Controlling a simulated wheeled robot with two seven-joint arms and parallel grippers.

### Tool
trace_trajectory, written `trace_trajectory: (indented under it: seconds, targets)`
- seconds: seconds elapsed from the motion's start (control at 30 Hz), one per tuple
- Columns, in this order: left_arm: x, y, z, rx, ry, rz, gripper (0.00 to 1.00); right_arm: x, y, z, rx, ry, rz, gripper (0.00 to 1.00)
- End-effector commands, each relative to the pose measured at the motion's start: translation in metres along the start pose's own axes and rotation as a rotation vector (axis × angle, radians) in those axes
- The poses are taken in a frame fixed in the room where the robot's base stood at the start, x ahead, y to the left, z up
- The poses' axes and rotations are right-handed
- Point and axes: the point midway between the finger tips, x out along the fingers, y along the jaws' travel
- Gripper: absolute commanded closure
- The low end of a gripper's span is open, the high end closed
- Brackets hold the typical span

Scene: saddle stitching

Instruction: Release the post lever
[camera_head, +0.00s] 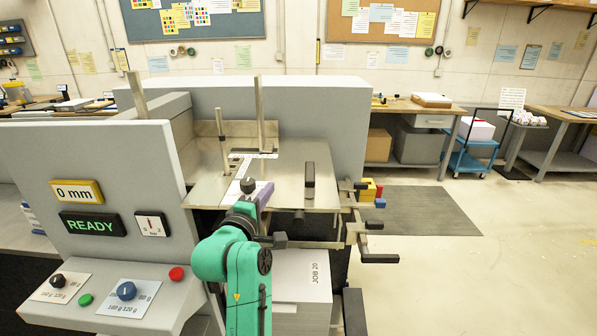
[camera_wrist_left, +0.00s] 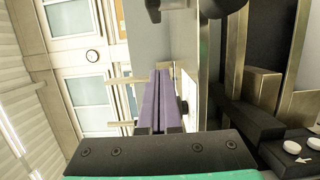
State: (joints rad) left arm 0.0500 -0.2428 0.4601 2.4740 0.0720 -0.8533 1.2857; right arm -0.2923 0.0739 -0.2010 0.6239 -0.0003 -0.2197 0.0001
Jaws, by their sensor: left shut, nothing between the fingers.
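The machine has a metal table (camera_head: 285,165) with upright metal posts, one thin post (camera_head: 222,140) and a taller one (camera_head: 260,112). A small black knob (camera_head: 248,185) shows on the table beside my left gripper (camera_head: 264,190). Its purple fingers are shut and empty, pointing over the table's front part. In the left wrist view the closed fingers (camera_wrist_left: 158,100) lie side by side, with a dark knob just right of them. I cannot tell which part is the post lever, or whether the fingers touch anything. My right gripper is out of view.
Black-ended levers (camera_head: 380,258) stick out at the right edge. A grey control panel (camera_head: 100,180) reads 0 mm and READY.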

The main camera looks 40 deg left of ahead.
Motion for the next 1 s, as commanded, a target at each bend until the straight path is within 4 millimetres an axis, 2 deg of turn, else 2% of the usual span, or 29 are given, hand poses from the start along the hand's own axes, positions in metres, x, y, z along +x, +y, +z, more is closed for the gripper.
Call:
trace_trajectory:
  seconds: [0.17,0.27,0.37,0.7,0.9,1.0]
  targets:
    - [0.001,0.0,0.0,0.001,-0.001,-0.001,1.0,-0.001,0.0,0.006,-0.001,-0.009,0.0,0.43]
    - [0.009,0.002,0.001,0.002,-0.001,0.0,1.0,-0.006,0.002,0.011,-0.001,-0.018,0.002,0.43]
    - [0.024,0.004,0.0,0.002,-0.001,-0.001,1.0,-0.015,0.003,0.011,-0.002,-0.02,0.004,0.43]
    - [0.099,0.006,0.0,0.003,-0.001,-0.002,1.0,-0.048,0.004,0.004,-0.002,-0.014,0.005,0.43]
    - [0.108,0.004,0.032,-0.001,-0.002,-0.003,1.0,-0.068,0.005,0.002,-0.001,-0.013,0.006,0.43]
    - [0.11,0.001,0.038,0.001,-0.001,-0.002,1.0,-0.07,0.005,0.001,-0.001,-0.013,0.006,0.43]
